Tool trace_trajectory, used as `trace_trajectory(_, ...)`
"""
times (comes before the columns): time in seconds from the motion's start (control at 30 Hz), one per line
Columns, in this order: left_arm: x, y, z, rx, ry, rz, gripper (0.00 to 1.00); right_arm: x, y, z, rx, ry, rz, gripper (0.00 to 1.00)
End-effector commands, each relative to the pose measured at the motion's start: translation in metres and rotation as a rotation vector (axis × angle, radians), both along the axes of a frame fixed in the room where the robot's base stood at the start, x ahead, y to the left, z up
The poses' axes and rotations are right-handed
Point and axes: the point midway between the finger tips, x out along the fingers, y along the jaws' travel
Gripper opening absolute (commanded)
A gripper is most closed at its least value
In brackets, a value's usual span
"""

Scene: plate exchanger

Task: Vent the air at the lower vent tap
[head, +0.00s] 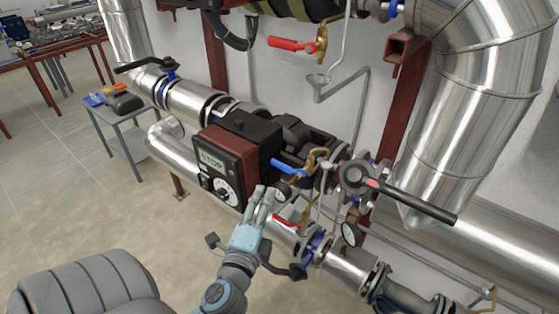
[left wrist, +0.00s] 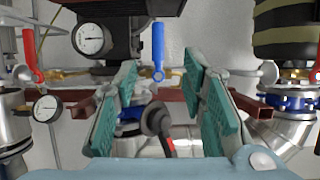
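A tap with a blue lever (head: 288,167) and a brass body (head: 318,156) sits beside the pump. A tap with a red lever (head: 287,219) is lower down, just right of my left gripper. Another red-levered tap (head: 290,44) is high on the wall side, above a small funnel (head: 318,85). I cannot tell which one is the lower vent tap. My left gripper (head: 264,203) is open and empty, below the blue lever. My right gripper is not in view.
A dark red control box (head: 226,165) reading STOP stands left of my left gripper. A black-handled lever (head: 410,197) juts out on the right. A pressure gauge (head: 350,234) sits low. A small table (head: 128,135) stands at left; the floor there is clear.

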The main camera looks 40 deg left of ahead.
Motion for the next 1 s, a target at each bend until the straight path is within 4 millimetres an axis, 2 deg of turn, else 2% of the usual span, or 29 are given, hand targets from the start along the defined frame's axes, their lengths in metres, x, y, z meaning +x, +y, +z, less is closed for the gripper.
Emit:
trace_trajectory(0.17,0.033,0.014,0.003,0.003,-0.004,-0.001,0.38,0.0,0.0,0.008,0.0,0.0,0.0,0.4)
trace_trajectory(0.4,0.094,0.041,0.001,0.0,-0.002,0.0,0.38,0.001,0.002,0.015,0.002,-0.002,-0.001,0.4)
trace_trajectory(0.5,0.112,0.049,0.0,-0.001,-0.002,-0.001,0.38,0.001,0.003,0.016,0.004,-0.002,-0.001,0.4)
trace_trajectory(0.63,0.124,0.055,-0.001,-0.004,-0.001,0.0,0.38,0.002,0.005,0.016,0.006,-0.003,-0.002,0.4)
trace_trajectory(0.9,0.128,0.056,-0.002,-0.004,-0.001,-0.001,0.38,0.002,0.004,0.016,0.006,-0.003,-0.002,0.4)
trace_trajectory(0.93,0.128,0.056,-0.002,-0.004,-0.001,-0.001,0.36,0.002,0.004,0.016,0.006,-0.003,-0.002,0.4)
trace_trajectory(1.0,0.128,0.056,-0.002,-0.004,-0.001,-0.001,0.25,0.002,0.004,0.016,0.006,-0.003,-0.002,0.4)
